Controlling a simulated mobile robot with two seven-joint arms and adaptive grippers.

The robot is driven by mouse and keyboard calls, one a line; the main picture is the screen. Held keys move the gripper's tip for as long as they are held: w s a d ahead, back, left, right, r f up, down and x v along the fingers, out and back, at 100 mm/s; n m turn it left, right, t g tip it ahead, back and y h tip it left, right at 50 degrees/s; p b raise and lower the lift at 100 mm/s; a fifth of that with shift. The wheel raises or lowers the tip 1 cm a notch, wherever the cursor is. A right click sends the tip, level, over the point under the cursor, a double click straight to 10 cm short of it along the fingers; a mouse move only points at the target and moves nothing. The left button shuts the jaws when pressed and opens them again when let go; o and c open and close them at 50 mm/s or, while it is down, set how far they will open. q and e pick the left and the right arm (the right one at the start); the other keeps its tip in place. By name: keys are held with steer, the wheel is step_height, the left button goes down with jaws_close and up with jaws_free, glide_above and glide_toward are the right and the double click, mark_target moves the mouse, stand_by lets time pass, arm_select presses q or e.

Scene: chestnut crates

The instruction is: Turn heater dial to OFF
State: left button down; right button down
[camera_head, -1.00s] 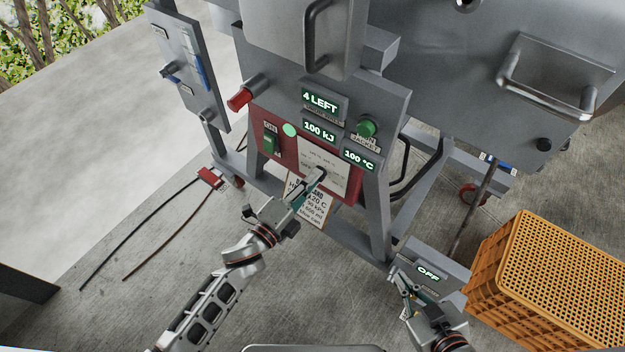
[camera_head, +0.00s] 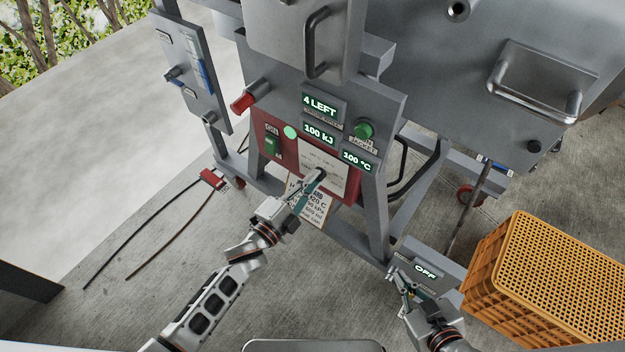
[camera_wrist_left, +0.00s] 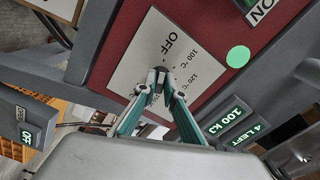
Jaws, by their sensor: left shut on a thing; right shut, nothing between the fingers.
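The heater dial (camera_head: 320,173) is a small dark knob on a white label plate (camera_head: 335,181) on the red panel. In the left wrist view the plate (camera_wrist_left: 146,62) reads OFF, 100 °C and 120 °C. My left gripper (camera_wrist_left: 160,86) is shut on the dial, with its fingertips pointing toward the OFF lettering; they largely hide the knob, so its exact setting is unclear. It also shows in the head view (camera_head: 313,182). My right gripper (camera_head: 397,277) is shut and empty, beside a low grey box with a lit OFF display (camera_head: 425,270).
Displays above the dial read 4 LEFT (camera_head: 319,106), 100 kJ (camera_head: 319,132) and 100 °C (camera_head: 357,160). A green button (camera_head: 364,130) and red knob (camera_head: 243,102) stick out nearby. An orange crate (camera_head: 487,284) stands at the right. The floor at left has cables.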

arm_select(q)
steer(key=shift+w+r, duration=0.25)
steer(key=shift+r, duration=0.05)
steer(key=c, duration=2.2)
jaws_free()
steer(key=shift+o, duration=0.3)
steer(key=shift+f, duration=0.1)
steer(key=v, duration=1.2)
steer(key=shift+s+f, duration=0.1)
steer(key=shift+f, duration=0.05)
